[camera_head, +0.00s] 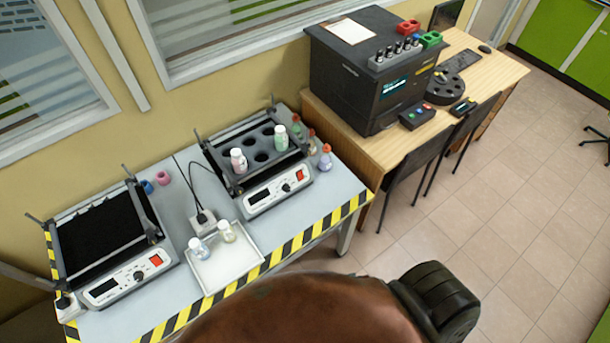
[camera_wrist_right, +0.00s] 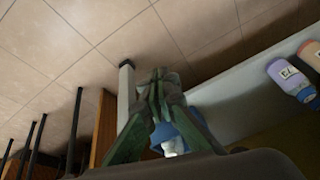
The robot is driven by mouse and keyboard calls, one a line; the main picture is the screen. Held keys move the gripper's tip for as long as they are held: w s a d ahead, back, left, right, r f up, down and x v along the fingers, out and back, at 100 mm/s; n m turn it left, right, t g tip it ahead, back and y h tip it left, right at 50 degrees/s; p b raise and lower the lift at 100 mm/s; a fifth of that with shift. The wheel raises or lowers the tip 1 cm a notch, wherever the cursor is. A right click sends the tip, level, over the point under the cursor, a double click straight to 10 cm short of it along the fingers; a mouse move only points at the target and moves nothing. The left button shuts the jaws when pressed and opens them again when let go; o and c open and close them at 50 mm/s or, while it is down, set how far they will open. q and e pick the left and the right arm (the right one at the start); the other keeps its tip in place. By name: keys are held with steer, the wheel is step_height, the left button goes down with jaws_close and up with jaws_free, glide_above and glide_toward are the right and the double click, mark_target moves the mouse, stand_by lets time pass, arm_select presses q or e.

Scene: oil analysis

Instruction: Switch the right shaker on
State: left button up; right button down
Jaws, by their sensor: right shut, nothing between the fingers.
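The right shaker (camera_head: 258,160) stands on the grey table in the head view. Its tray holds a bottle with pink contents (camera_head: 239,161) and one with green contents (camera_head: 281,138). Its front panel has a display, a knob and a red switch (camera_head: 300,175); I cannot tell the switch's position. The left shaker (camera_head: 105,240) has an empty dark platform and a similar panel. My right gripper (camera_wrist_right: 160,76) is shut and empty in the wrist view, where the right shaker's panel does not show. My left gripper is not in view.
A white tray (camera_head: 243,272) with two bottles lies between the shakers. Small coloured bottles (camera_head: 325,158) stand right of the right shaker; a purple-labelled bottle (camera_wrist_right: 285,75) shows in the wrist view. A wooden desk (camera_head: 345,145) with a dark machine (camera_head: 350,85) adjoins at right.

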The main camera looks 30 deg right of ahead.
mark_target(301, 173)
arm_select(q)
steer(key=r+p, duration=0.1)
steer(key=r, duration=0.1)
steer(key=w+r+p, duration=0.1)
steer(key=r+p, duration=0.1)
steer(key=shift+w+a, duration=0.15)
arm_select(e)
steer(key=w+d+r+m+t, duration=0.1)
steer(key=w+r+m+t, duration=0.2)
steer(key=r, duration=1)
steer(key=w+d+r+m+t, duration=0.1)
steer(key=w+r+m+t, duration=0.2)
steer(key=w+r, duration=1)
steer(key=w+d+r+m+t+y, duration=0.1)
steer(key=w+r+m+t, duration=0.3)
steer(key=w+r+m, duration=0.4)
step_height(301, 173, up, 6)
steer(key=shift+w+d+f+m, duration=0.15)
steer(key=shift+w+d+m, duration=0.15)
steer(key=shift+w+d, duration=0.2)
steer(key=x, duration=1.4)
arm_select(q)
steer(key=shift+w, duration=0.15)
arm_select(e)
steer(key=shift+s, duration=0.1)
